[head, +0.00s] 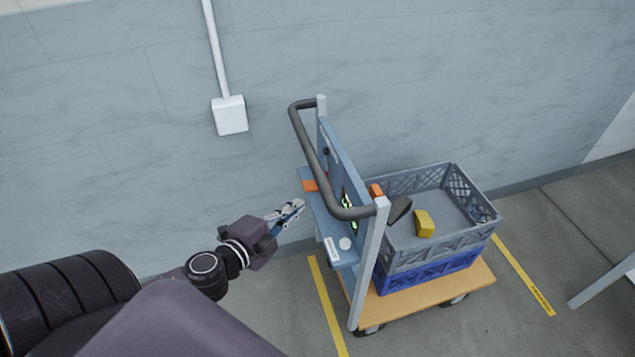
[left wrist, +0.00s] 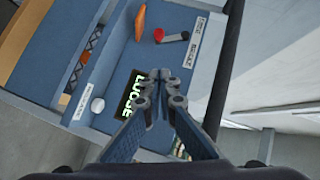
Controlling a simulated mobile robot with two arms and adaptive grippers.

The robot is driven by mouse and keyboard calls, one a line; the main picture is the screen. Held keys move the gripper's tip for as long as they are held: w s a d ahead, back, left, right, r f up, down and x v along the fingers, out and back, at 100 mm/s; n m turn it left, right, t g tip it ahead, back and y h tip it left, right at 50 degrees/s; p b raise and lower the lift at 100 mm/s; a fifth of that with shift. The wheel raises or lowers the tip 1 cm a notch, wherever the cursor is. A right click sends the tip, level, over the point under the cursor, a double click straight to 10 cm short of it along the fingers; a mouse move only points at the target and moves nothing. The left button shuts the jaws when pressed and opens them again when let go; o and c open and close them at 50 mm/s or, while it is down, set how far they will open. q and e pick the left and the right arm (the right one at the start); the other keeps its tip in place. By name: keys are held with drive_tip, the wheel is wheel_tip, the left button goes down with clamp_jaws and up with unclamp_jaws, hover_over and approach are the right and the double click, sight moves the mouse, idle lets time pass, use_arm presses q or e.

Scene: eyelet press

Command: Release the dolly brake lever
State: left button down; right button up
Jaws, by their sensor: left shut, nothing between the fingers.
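The dolly (head: 440,290) has a wooden deck and an upright blue panel (head: 345,165) behind a dark push handle (head: 312,150). In the left wrist view a short dark lever with a red knob (left wrist: 159,34) sits on the blue panel, beside a small white label (left wrist: 196,38) whose text I cannot read surely. I cannot make out this lever in the head view. My left gripper (head: 297,208) is shut and empty, just left of the panel. In the wrist view its fingertips (left wrist: 160,78) overlap a dark display (left wrist: 134,95) reading "LOOSE" in green, apart from the lever.
A grey crate (head: 470,228) on a blue one (head: 430,273) stands on the deck, with a yellow block (head: 424,222) inside. An orange piece (left wrist: 140,22) and a white round knob (left wrist: 97,105) are on the panel. The dark handle tube (left wrist: 232,60) runs close on the right.

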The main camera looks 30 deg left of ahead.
use_arm(q)
drive_tip(key=shift+w, duration=0.15)
drive_tip(key=p, duration=0.1)
hover_over(312, 188)
drive_tip(key=s+d, duration=0.3)
drive_tip(key=f, duration=0.3)
drive_tip(key=shift+w+f, duration=0.25)
drive_tip(key=shift+w+a+f, duration=0.15)
drive_tip(key=shift+w+a, duration=0.1)
drive_tip(key=shift+a, duration=0.1)
drive_tip(key=shift+w+a+f+b, duration=0.3)
drive_tip(key=shift+f+b, duration=0.1)
drive_tip(key=shift+f, duration=0.2)
drive_tip(key=shift+w+a+f+b, duration=0.15)
drive_tip(key=shift+a+f+b, duration=0.1)
drive_tip(key=shift+f+b, duration=0.1)
drive_tip(key=shift+w+a+f+b, duration=0.35)
drive_tip(key=shift+w+a+f, duration=0.15)
drive_tip(key=shift+w+a, duration=0.1)
